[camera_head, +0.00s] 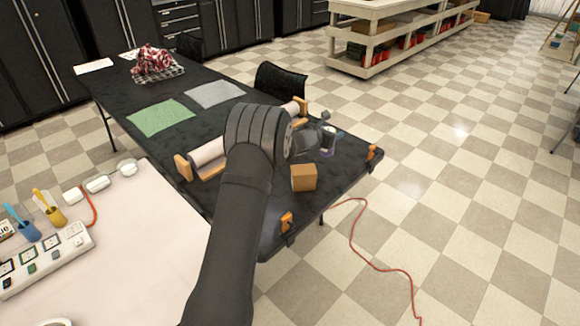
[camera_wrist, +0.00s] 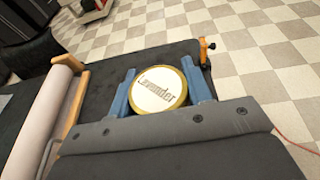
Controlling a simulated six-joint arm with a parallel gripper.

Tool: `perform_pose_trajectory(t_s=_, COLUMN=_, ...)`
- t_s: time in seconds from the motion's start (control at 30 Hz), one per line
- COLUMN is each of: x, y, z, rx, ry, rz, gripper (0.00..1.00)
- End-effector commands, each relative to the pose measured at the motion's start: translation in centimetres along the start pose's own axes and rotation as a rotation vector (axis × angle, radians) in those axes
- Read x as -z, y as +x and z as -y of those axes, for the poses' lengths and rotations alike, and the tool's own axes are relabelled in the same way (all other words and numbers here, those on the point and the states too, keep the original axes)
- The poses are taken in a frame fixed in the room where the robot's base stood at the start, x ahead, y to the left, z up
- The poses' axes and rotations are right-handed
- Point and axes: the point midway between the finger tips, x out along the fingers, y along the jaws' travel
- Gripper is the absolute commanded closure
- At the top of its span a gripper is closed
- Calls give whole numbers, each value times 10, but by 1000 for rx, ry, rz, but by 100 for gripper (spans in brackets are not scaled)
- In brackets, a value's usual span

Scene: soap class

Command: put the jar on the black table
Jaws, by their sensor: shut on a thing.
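The jar (camera_wrist: 159,90) shows in the wrist view as a round white lid with a gold rim and the word "Lavender". My gripper (camera_wrist: 160,92) has its two blue fingers on either side of the jar and is shut on it. In the head view my gripper (camera_head: 322,138) is over the right part of the black table (camera_head: 165,142), near its far right edge. There the jar is small and partly hidden by my gripper. The black table also lies behind the jar in the wrist view (camera_wrist: 128,68). I cannot tell whether the jar touches the table.
A cardboard box (camera_head: 303,178) sits on the table close to my gripper. A paper roll on a wooden holder (camera_head: 183,167) lies behind my arm. Orange clamps (camera_head: 287,222) grip the table edge. Green cloth (camera_head: 161,118) and grey cloth (camera_head: 215,94) lie farther left. A white table (camera_head: 130,240) is nearer.

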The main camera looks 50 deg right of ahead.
Motion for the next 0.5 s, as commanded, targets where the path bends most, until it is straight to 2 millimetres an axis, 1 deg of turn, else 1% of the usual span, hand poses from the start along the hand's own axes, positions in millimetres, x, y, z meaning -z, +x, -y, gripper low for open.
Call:
perform_pose_trajectory(t_s=0.03, x=-4, y=8, z=15, rx=16, ry=4, rz=3, gripper=91)
perform_pose_trajectory(t_s=0.1, x=-6, y=16, z=29, rx=29, ry=7, rz=4, gripper=91)
perform_pose_trajectory(t_s=0.17, x=-8, y=21, z=38, rx=37, ry=9, rz=5, gripper=91)
perform_pose_trajectory(t_s=0.23, x=-8, y=24, z=41, rx=42, ry=10, rz=5, gripper=91)
perform_pose_trajectory(t_s=0.3, x=-5, y=27, z=37, rx=43, ry=12, rz=5, gripper=91)
perform_pose_trajectory(t_s=0.37, x=2, y=30, z=27, rx=43, ry=9, rz=5, gripper=91)
perform_pose_trajectory(t_s=0.5, x=20, y=37, z=-5, rx=42, ry=10, rz=4, gripper=91)
